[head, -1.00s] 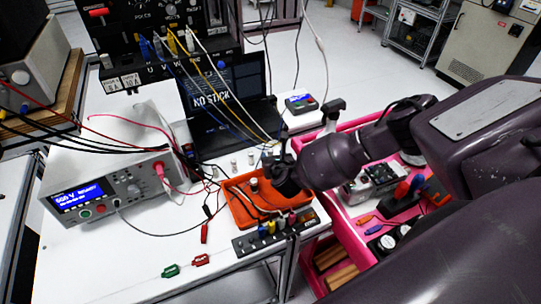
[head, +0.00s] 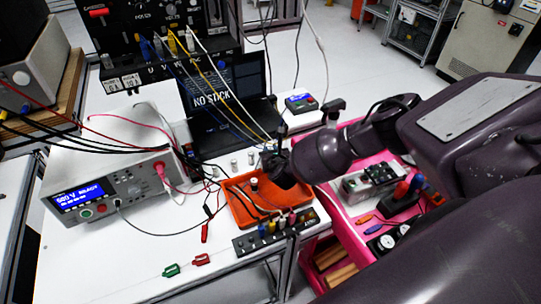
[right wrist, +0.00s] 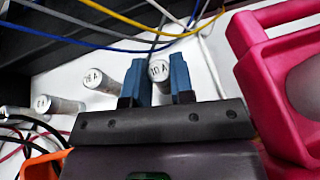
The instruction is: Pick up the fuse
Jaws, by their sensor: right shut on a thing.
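My right gripper (head: 268,158) is at the back right of the orange tray in the head view, partly hidden by its own wrist. In the right wrist view its blue fingertips (right wrist: 158,82) are shut on a pale cylindrical fuse (right wrist: 159,70) with "10 A" on its end. Two similar fuses stand to its left: one marked like "16 A" (right wrist: 92,77) and one with a less readable mark (right wrist: 43,103). These also show as small pale cylinders on the white table, one of them here (head: 234,165). My left gripper is not in view.
The orange tray (head: 237,211) holds cables and a small cylinder. A laptop (head: 225,100) and hanging wires are behind the fuses. A pink crate (head: 345,228) is right. The tester (head: 110,180) stands left. The front table is mostly clear.

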